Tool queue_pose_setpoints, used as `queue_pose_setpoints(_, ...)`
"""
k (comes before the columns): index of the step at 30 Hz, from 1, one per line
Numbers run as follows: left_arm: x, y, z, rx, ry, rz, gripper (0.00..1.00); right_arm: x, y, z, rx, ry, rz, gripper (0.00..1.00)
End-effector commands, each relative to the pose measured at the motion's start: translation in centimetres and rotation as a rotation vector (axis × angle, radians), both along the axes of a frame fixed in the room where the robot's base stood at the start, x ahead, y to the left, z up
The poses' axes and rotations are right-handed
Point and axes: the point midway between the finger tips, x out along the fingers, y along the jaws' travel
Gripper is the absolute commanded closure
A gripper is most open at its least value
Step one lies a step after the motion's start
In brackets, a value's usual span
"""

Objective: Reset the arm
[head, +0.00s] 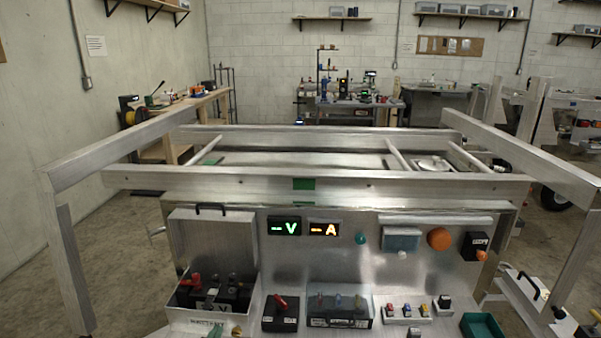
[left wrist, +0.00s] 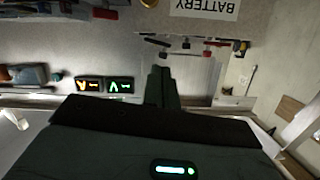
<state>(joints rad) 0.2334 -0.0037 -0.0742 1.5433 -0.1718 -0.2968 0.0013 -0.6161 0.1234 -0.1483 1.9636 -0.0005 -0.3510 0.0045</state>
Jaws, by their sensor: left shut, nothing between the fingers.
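My left gripper (left wrist: 162,75) shows in the left wrist view, its dark fingers together and empty, in front of the metal panel. That view is upside down. I cannot make out this gripper in the head view. The fingers point toward the open battery box (left wrist: 205,15) with its BATTERY label. In the head view the battery box (head: 192,316) stands at the lower left of the bench, its lid (head: 212,245) raised. Red and black parts sit inside. My right gripper is in neither view.
The metal panel (head: 290,255) carries lit V (head: 285,227) and A (head: 323,229) displays. Switches, a clear-covered box (head: 340,310) and a green tray (head: 482,327) line its front. Aluminium beams (head: 120,150) rise at both sides. Bare floor (head: 110,225) lies at left.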

Motion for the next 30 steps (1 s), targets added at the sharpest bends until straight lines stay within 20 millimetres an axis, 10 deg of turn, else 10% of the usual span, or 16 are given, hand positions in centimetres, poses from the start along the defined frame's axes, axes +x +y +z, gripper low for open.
queue_pose_setpoints(9,-16.8,-0.2,-10.3,-0.042,0.25,-0.038,1.0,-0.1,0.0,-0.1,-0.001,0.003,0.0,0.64)
queue_pose_setpoints(18,-31.1,-1.2,-13.6,-0.1,0.453,-0.073,1.0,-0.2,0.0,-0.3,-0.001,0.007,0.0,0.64)
queue_pose_setpoints(30,-35.4,-1.6,-13.8,-0.124,0.515,-0.083,1.0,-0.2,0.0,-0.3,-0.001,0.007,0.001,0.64)
